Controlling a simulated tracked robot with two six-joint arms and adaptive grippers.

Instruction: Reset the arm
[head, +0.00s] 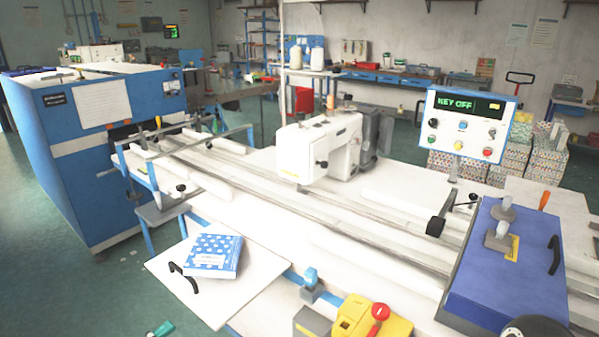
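Neither of my grippers shows in the head view. A dark rounded part (535,328) is cut off by the bottom edge at the right, and I cannot tell what it is. The white sewing machine (325,145) stands at the middle of the long white table. The control box (465,123) behind the table reads "KEY OFF" on its green display.
A blue and white book-like pack (213,256) lies on a white board (185,300) with a black handle. A yellow box with a red knob (370,322) sits at the front edge. A blue hinged plate (505,262) lies at right. A blue cabinet (95,150) stands at left.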

